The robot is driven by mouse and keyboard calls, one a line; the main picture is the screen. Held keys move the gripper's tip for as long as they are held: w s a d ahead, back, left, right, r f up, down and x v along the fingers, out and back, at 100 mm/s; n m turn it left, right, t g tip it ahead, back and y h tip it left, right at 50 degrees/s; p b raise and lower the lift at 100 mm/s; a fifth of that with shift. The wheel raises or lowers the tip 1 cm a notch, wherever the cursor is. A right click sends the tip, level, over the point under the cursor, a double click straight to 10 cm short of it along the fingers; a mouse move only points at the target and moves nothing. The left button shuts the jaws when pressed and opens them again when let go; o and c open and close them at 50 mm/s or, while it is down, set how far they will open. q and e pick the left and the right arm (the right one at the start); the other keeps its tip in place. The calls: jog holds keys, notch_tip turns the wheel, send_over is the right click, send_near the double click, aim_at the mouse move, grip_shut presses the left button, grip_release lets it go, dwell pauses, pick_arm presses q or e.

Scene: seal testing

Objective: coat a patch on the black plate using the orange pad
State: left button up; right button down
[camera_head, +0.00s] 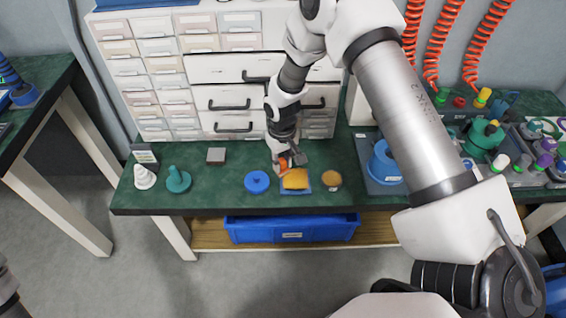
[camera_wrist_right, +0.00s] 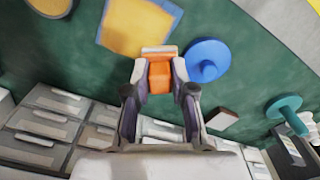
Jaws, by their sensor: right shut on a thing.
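My right gripper (camera_head: 287,160) is shut on a small orange block with a pale end (camera_wrist_right: 160,76), likely the orange pad. In the head view the orange pad (camera_head: 283,166) shows just behind a yellow-orange square (camera_head: 295,179). That square lies on a blue-grey base; in the wrist view the square (camera_wrist_right: 138,25) is just beyond the pad's pale end. I cannot tell whether they touch. A small dark grey square block (camera_head: 216,156), perhaps the black plate, lies further left on the green bench; it also shows in the wrist view (camera_wrist_right: 222,118). My left gripper is out of view.
A blue round knobbed piece (camera_head: 257,182) stands left of the yellow square, a tan disc (camera_head: 331,180) right of it. Teal (camera_head: 178,180) and white (camera_head: 144,177) pieces stand at the left end. Drawers (camera_head: 225,68) rise behind. A blue bin (camera_head: 292,229) sits below.

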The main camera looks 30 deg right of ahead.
jog(key=shift+s+r+p, duration=0.15)
jog(key=shift+r+p, duration=0.2)
jog(key=shift+r, duration=0.35)
notch_tip(320, 180, up, 2)
jog(key=shift+r+p, duration=0.1)
jog(key=shift+p, duration=0.9)
jog(key=shift+r+p, duration=0.75)
jog(key=shift+r, duration=0.15)
